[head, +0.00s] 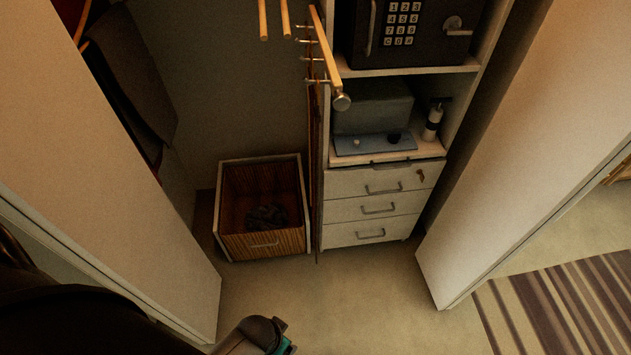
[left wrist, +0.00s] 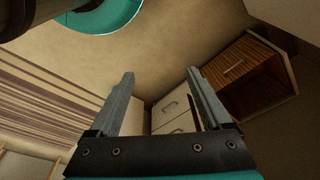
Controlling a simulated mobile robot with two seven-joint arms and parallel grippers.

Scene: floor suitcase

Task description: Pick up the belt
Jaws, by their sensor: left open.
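A narrow brown strip (head: 314,140), which looks like the belt, hangs along the left side of the cabinet below a peg rack in the head view. In the head view only my left arm's dark and teal end shows at the bottom, low in front of the closet and well apart from the strip. My right gripper is not in view.
The peg rack (head: 330,62) juts out from the cabinet. A wooden box (head: 263,243) with dark items stands on the floor beside the drawers (head: 370,208). Open white doors (head: 95,150) and (head: 540,150) flank the closet. The floor (head: 350,295) between them is clear.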

